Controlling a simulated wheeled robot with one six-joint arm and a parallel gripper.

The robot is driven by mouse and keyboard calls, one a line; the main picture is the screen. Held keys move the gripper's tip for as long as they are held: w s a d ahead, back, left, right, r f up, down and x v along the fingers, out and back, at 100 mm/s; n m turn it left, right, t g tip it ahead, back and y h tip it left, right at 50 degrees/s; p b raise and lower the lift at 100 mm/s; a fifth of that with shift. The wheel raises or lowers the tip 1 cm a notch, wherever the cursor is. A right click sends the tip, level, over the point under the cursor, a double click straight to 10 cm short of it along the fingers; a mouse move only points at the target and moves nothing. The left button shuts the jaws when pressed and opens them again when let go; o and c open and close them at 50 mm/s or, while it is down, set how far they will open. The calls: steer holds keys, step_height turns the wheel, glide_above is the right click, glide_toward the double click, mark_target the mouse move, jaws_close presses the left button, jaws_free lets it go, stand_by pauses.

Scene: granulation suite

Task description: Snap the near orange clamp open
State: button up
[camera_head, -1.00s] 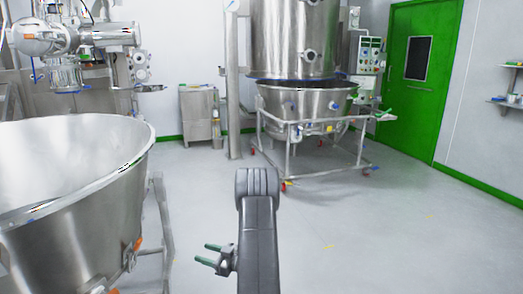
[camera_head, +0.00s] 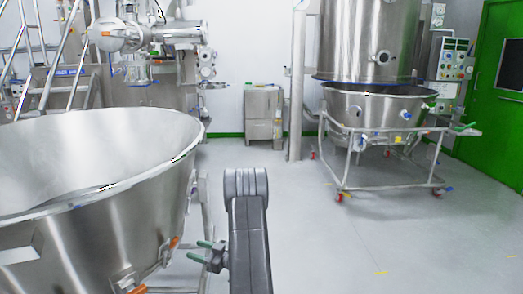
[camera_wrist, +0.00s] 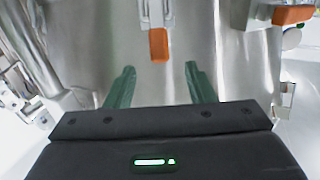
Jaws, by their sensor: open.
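A large steel bowl (camera_head: 90,250) fills the lower left of the head view. Two orange clamps show on its outer side: a nearer one (camera_head: 138,289) at the bottom edge, partly cut off, and a farther one (camera_head: 174,242) to its right. My gripper (camera_head: 197,250) is open and empty, its green fingers pointing left at the bowl beside the farther clamp in the picture. In the wrist view my gripper (camera_wrist: 160,82) has an orange clamp lever (camera_wrist: 159,45) ahead, centred between its fingers but beyond the tips. Another orange lever (camera_wrist: 293,14) is at upper right. I cannot match the levers between views surely.
A steel frame leg (camera_head: 205,205) stands right of the bowl, near my gripper. A second bowl on a wheeled frame (camera_head: 375,110) stands at the back right. A steel cabinet (camera_head: 264,112) is by the back wall. Floor at the right is clear.

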mark_target(176, 244)
steer(key=shift+x, duration=2.25)
steer(key=shift+f+b, duration=0.15)
steer(key=shift+b, duration=0.15)
